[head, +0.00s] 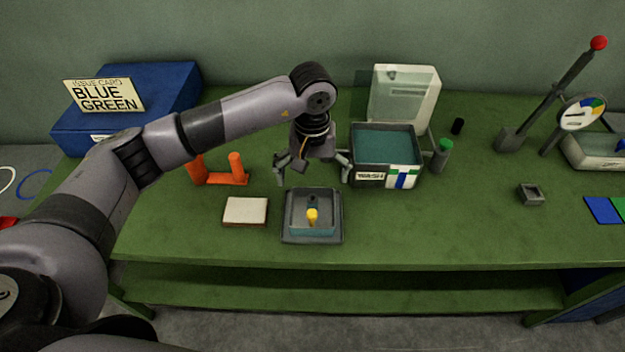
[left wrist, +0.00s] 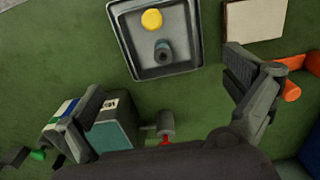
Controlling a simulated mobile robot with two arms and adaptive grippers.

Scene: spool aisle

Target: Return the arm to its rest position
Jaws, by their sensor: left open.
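My left arm reaches in from the left of the head view. My left gripper (head: 313,178) points down, open and empty, above the green bench, behind the grey tray. Its two fingers are spread wide in the left wrist view (left wrist: 165,88). The right finger is close to the WASH box (head: 369,180) in the head view; I cannot tell whether they touch. The grey tray (head: 292,237), also in the left wrist view (left wrist: 196,60), holds a yellow-topped piece (head: 312,215) and a dark round piece (left wrist: 163,53). My right gripper is out of view.
An orange stand (head: 228,180) and a white block (head: 245,211) lie left of the tray. The box's pale lid (head: 404,95) stands open behind it. A green-capped bottle (head: 442,156) is right of it. A blue case (head: 170,95) bears a BLUE GREEN card (head: 104,95). The front right bench is mostly clear.

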